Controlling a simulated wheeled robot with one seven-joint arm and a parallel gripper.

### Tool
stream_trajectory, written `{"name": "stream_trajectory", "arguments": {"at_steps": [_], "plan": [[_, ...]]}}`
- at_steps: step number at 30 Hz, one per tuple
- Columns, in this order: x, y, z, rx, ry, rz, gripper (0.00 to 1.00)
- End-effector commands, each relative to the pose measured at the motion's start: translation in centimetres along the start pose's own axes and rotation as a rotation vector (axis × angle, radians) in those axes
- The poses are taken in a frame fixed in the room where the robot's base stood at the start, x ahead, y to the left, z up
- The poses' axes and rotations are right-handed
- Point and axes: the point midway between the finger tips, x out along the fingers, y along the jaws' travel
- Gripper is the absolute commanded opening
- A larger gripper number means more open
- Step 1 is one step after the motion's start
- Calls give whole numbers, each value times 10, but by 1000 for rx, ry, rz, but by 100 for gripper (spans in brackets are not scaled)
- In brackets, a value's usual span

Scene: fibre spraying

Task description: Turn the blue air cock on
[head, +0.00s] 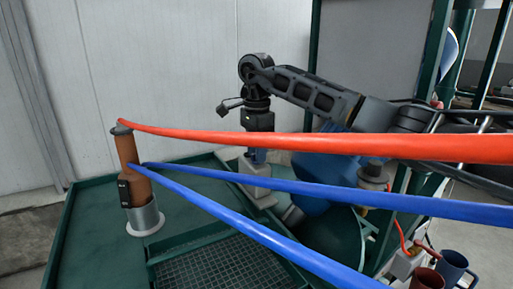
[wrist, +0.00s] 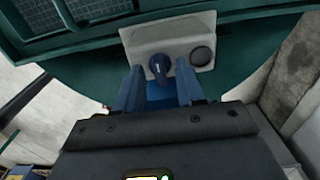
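The blue air cock (wrist: 160,67) is a small dark blue knob on a pale grey box (wrist: 145,38) in the wrist view. My gripper (wrist: 159,76) is open, with its two blue fingers apart and the knob showing between their tips. I cannot tell whether the fingers touch the knob. In the head view my gripper (head: 257,156) points down just above the pale box (head: 246,178); the knob itself is hidden there.
A dark round fitting (wrist: 201,56) sits on the box beside the knob. In the head view an orange spray device (head: 137,185) stands on the green table (head: 92,228). A red hose (head: 300,142) and blue hoses (head: 300,187) cross the foreground. Mugs (head: 451,265) stand at lower right.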

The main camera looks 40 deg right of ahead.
Motion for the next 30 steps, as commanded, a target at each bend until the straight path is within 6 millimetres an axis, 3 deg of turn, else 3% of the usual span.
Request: {"name": "stream_trajectory", "arguments": {"at_steps": [5, 17, 30], "plan": [[0, 0, 0, 0, 0, 0, 37], [0, 0, 0, 0, -1, 0, 0], [0, 0, 0, 25, -1, -1, 0]]}}
